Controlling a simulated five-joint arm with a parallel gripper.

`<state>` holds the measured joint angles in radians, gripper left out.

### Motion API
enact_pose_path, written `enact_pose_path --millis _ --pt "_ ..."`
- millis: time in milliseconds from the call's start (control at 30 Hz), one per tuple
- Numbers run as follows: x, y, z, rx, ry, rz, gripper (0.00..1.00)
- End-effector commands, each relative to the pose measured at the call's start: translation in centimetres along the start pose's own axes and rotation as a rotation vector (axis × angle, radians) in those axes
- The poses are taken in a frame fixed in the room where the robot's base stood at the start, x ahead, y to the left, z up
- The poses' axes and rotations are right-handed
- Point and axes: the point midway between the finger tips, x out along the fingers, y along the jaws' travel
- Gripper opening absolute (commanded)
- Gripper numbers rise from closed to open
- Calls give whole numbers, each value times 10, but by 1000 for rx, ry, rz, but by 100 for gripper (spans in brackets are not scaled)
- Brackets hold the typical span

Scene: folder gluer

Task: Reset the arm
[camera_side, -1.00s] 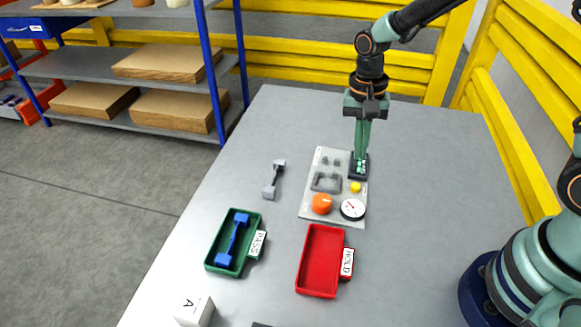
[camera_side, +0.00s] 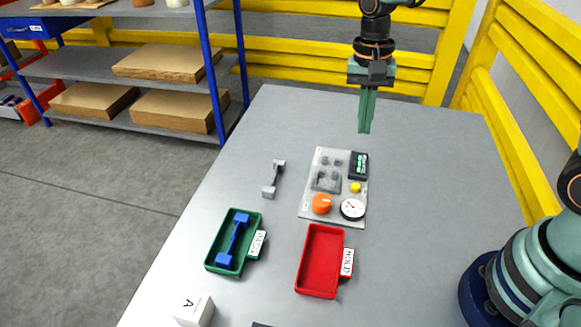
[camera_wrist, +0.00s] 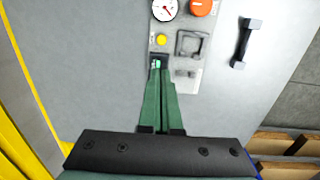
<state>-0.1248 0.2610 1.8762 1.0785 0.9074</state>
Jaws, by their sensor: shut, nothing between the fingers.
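My gripper (camera_side: 365,131) is shut and empty. In the side view it hangs pointing down, above the table behind the panel, clear of it. In the wrist view its closed green fingers (camera_wrist: 158,68) overlap the dark switch block (camera_wrist: 155,62) and hide part of it. The panel (camera_side: 311,207) is a light grey plate on the table. It carries the dark block with green switches (camera_side: 358,165), a yellow button (camera_side: 355,187), an orange knob (camera_side: 321,203), a dial gauge (camera_side: 353,209) and a grey raised frame (camera_side: 327,182).
A grey bar-shaped part (camera_side: 273,180) lies left of the panel. A green PASS tray (camera_side: 211,257) holds a blue part (camera_side: 234,240). A red HOLD tray (camera_side: 320,262) is empty. A white block marked A (camera_side: 194,311) stands at the front.

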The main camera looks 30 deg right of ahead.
Motion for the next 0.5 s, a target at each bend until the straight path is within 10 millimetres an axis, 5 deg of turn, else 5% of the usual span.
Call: enact_pose_path --millis 233,500 --pt "-9 4 0 -32 18 -23 0" --pt "-54 37 9 -263 149 -138 0"
